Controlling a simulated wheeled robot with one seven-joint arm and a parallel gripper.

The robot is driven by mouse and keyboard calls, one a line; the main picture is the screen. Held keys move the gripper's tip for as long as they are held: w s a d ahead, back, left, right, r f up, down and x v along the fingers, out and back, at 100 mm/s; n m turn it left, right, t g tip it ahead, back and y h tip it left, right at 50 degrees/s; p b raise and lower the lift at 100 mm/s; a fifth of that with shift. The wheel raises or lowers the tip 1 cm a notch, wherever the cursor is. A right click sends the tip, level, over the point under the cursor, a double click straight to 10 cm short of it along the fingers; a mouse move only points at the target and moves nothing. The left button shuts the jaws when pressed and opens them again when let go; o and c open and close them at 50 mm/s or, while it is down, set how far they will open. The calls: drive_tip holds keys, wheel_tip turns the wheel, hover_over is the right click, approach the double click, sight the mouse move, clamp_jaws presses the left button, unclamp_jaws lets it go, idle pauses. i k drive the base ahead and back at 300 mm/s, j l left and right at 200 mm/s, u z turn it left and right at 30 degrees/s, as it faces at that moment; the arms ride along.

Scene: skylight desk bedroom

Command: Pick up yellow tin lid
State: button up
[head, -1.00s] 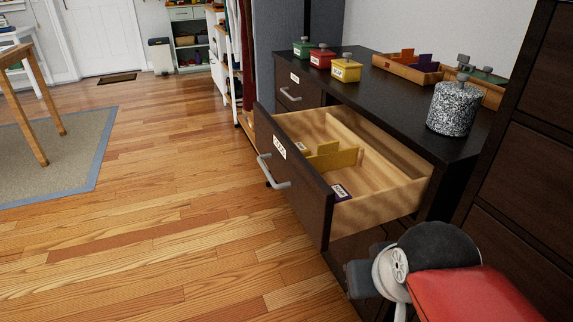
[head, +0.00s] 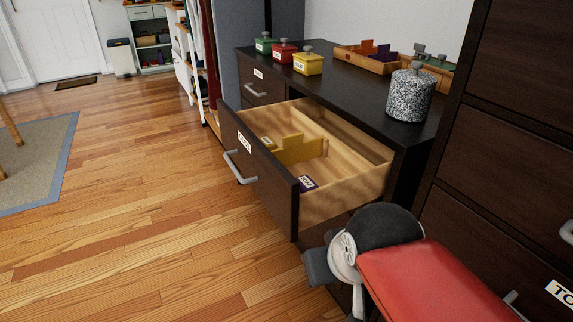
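The yellow tin (head: 307,67) stands on the dark dresser top, near its front edge, with a pale label on its front. Its yellow lid (head: 308,54) is on top and has a grey knob. The tin is the rightmost in a row with a red tin (head: 284,54) and a green tin (head: 264,44), which have similar knobbed lids. My arm shows at the lower right as a red link and a black and white joint, well below and in front of the tins. My gripper's fingers cannot be seen.
An open drawer (head: 343,197) juts from the dresser (head: 357,90) below the tins, with yellow dividers inside. A speckled jar (head: 410,95) and a wooden tray (head: 353,63) stand further right on the top. A tall dark cabinet (head: 480,150) rises at right.

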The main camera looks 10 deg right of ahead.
sight(307, 56)
drive_tip(key=i+j+z, duration=0.15)
drive_tip(key=j+z, duration=0.2)
drive_tip(key=j, duration=0.4)
drive_tip(key=j+z, duration=0.3)
drive_tip(key=j, duration=0.45)
drive_tip(key=j+z, duration=0.35)
drive_tip(key=j, duration=0.45)
